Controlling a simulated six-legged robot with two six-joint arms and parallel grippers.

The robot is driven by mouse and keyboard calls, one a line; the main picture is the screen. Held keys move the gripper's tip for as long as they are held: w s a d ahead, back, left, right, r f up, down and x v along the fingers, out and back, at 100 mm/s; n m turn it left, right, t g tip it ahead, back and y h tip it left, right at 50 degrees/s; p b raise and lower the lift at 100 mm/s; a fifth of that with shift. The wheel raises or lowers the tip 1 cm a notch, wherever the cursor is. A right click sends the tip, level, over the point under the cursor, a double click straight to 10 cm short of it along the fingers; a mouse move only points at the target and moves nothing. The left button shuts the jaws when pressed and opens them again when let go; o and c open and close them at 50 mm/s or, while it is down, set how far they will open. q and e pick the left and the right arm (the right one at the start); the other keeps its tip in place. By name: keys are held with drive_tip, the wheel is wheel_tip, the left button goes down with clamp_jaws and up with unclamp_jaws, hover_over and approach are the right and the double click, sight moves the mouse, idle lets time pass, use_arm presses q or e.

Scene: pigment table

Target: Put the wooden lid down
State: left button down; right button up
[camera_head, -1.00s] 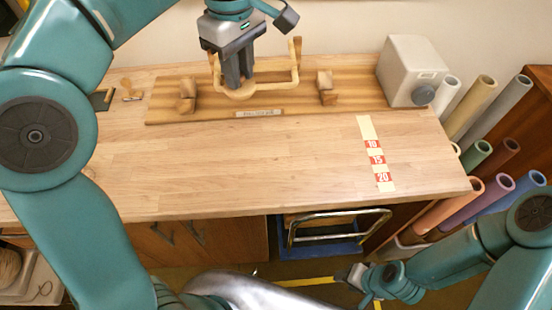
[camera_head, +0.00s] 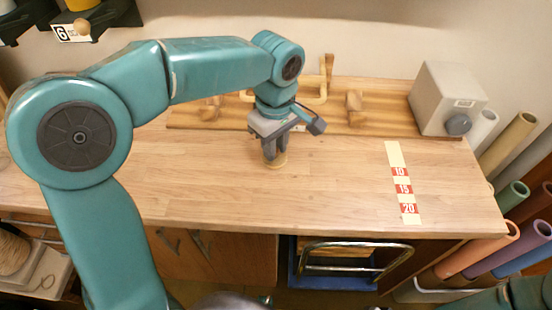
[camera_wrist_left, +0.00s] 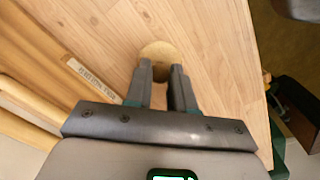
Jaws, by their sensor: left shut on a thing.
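The wooden lid (camera_head: 276,162) is a small pale round piece under my left gripper (camera_head: 275,152), over the bare middle of the table (camera_head: 190,175). In the left wrist view the lid (camera_wrist_left: 156,50) shows as a light disc at the fingertips of my left gripper (camera_wrist_left: 161,66). The fingers are close together and shut on it. They hide part of the lid. I cannot tell whether its underside touches the table. My right gripper is out of view.
Behind stands a wooden board (camera_head: 380,122) with blocks and a wooden frame. A grey box (camera_head: 445,98) stands at the back right. A numbered tape strip (camera_head: 402,187) lies to the right. The tabletop between is clear.

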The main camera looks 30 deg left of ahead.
use_arm(q)
wheel_tip(320, 180, down, 4)
drive_tip(key=shift+f, duration=0.25)
drive_tip(key=shift+d, duration=0.1)
drive_tip(key=shift+f+b, duration=0.1)
drive_tip(key=shift+b, duration=0.25)
drive_tip(key=c, duration=1)
unclamp_jaws()
drive_tip(key=shift+o, duration=0.2)
drive_tip(key=shift+r+p, duration=0.3)
drive_tip(key=shift+r, duration=0.05)
wheel_tip(320, 180, up, 12)
drive_tip(key=shift+d+f+p, duration=0.1)
drive_tip(key=shift+f+p, duration=0.05)
drive_tip(key=shift+p, duration=0.4)
